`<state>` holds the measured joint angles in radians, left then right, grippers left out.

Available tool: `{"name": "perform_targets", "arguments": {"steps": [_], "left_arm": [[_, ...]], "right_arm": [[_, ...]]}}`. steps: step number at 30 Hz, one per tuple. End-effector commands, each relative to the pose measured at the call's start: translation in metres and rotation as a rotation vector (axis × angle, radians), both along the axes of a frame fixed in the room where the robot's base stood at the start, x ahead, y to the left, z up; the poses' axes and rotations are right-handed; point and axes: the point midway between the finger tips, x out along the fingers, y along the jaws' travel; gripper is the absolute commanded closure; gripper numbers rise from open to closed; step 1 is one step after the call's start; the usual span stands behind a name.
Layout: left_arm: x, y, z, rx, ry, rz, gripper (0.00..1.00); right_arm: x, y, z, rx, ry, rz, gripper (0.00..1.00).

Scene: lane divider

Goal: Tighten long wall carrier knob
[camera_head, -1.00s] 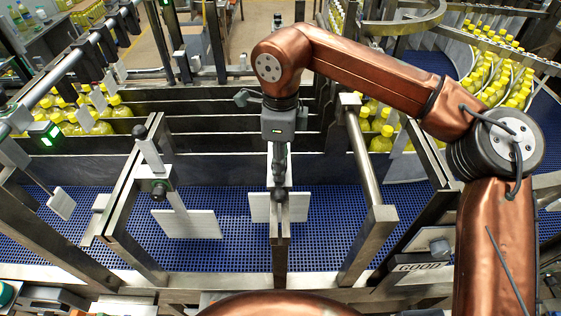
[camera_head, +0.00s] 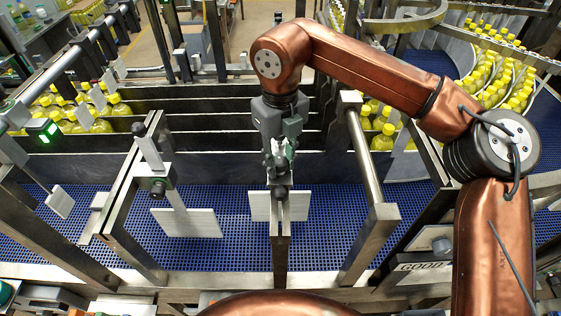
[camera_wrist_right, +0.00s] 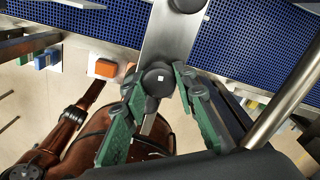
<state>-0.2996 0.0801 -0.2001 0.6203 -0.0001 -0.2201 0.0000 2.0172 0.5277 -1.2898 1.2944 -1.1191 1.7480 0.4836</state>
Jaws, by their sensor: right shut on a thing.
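A round dark knob (camera_wrist_right: 158,80) with a small white square on its face sits on a metal bar in the right wrist view. In the head view the knob (camera_head: 280,193) is on the middle carrier, above a pale plate (camera_head: 262,206). My right gripper (camera_wrist_right: 159,76) has its green-padded fingers on both sides of the knob and is shut on it. In the head view the right gripper (camera_head: 280,172) points down at the knob, and its fingers partly hide the contact. My left gripper is not in view.
A second carrier with a dark knob (camera_head: 158,189) and a pale plate (camera_head: 187,223) stands to the left. Metal frame bars (camera_head: 365,160) flank the blue conveyor belt (camera_head: 235,235). Yellow-capped bottles (camera_head: 383,130) stand in lanes behind.

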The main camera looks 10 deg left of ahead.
Motion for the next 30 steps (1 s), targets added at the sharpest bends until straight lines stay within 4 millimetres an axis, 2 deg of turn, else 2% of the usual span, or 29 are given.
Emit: {"name": "perform_targets", "arguments": {"steps": [9,24,25,30], "left_arm": [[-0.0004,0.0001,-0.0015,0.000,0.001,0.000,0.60],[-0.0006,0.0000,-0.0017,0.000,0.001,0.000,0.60],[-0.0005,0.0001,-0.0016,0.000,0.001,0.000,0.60],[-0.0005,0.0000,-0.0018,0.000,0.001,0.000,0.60]], "right_arm": [[0.0000,0.0011,0.0039,0.007,-0.003,-0.106,0.98],[0.0001,0.0012,0.0048,0.008,-0.005,-0.124,0.98],[0.0001,0.0012,0.0049,0.008,-0.005,-0.124,0.73],[0.0000,0.0009,0.0033,0.005,-0.003,-0.123,0.61]]}}
